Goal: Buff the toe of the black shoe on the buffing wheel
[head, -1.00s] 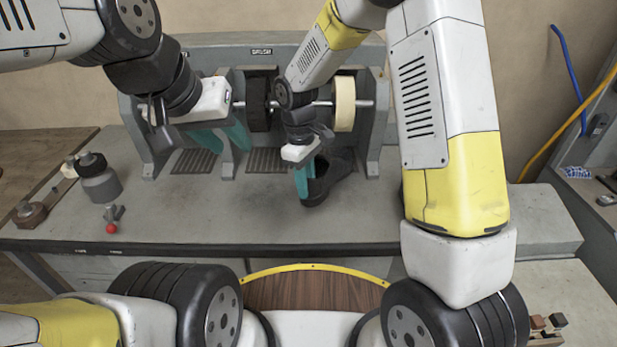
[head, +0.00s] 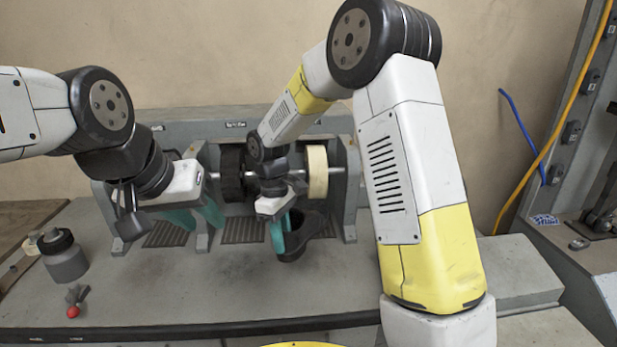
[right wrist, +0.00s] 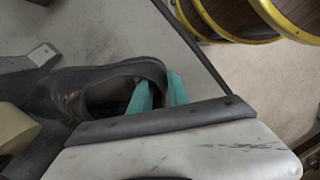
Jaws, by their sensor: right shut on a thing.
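The black shoe (head: 308,232) is in front of and below the cream buffing wheel (head: 317,172) in the head view. My right gripper (head: 280,236) is shut on the shoe's heel end. In the right wrist view the shoe (right wrist: 75,88) shows its opening, with one teal finger of the right gripper (right wrist: 160,92) inside the heel wall and one outside. The toe points left, near the cream wheel (right wrist: 14,132); I cannot tell whether they touch. My left gripper (head: 196,218) is open and empty, in front of the machine's left part.
A black brush wheel (head: 232,172) shares the shaft, left of the cream wheel. A grey bottle (head: 65,260) and a small red-knobbed item (head: 73,308) stand at the bench's left. Grey uprights flank the wheels. The bench front (head: 230,300) is clear.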

